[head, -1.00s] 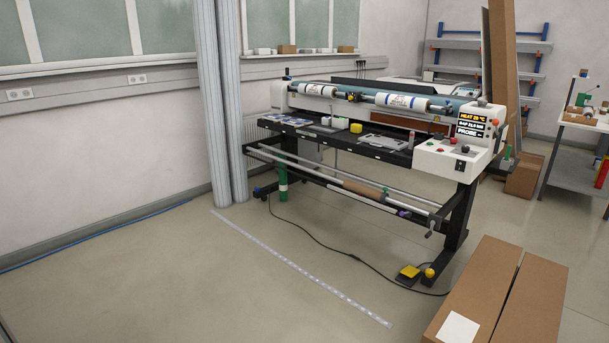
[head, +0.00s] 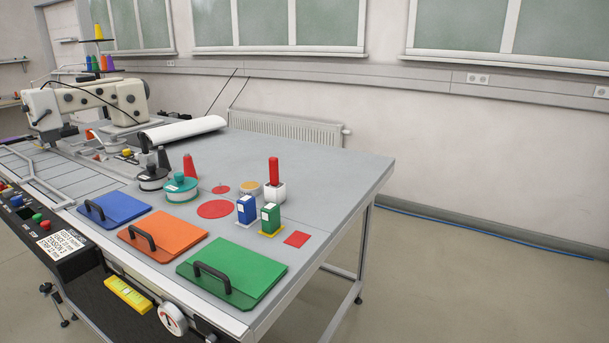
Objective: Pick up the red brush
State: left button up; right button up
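A red upright piece (head: 273,171) stands in a small white holder (head: 274,192) on the grey table (head: 330,165), right of the table's middle. It may be the red brush, but its shape is too small to tell. A red cone (head: 190,166) stands further left, behind a teal round container (head: 181,187). Neither of my grippers shows in the head view.
Blue, orange and green handled panels (head: 232,270) lie along the front. A blue box (head: 246,209) and a green box (head: 270,218) stand before the white holder. A sewing machine (head: 90,98) is at the left.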

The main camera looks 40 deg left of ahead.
aim_at(273, 161)
jog(key=i+u, duration=0.15)
jog(key=u, duration=0.3)
jog(key=i+l+u, duration=0.15)
jog(key=u, duration=0.3)
jog(key=i+l+u, duration=0.15)
jog(key=u, duration=0.3)
jog(key=i+l+u, duration=0.1)
jog(key=l+u, duration=0.2)
jog(key=u, duration=0.15)
jog(key=l+u, duration=0.2)
jog(key=u, duration=0.25)
jog(key=i+l, duration=0.05)
